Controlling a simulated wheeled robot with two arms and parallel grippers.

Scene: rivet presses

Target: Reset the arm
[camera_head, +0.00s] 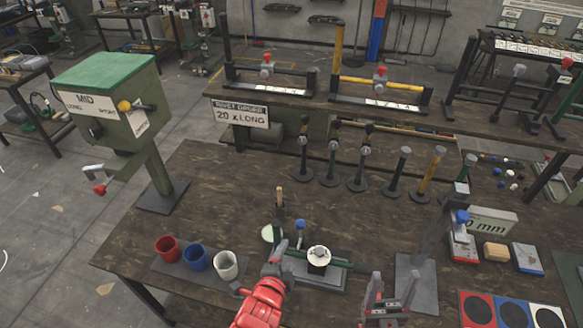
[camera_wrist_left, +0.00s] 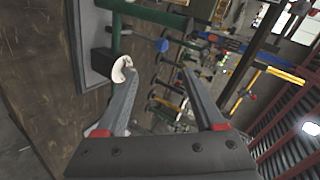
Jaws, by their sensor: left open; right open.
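My left arm shows as a red link low in the middle of the head view. Its gripper (camera_head: 284,252) is just left of a white round-topped fixture (camera_head: 319,256) on a grey base plate. The left wrist view shows this gripper (camera_wrist_left: 158,76) open and empty, its fingers wide apart. A white curved piece (camera_wrist_left: 122,70) shows by the tip of one finger; I cannot tell whether they touch. My right gripper (camera_head: 394,284) is open and empty at the bottom, right of the fixture, its fingers pointing up the picture.
Red (camera_head: 167,249), blue (camera_head: 196,257) and white (camera_head: 226,266) cups stand left of my left arm. A green press marked MID (camera_head: 106,98) stands at the left. Several upright tools line the table's back. A tall grey post (camera_head: 437,228) is near my right gripper.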

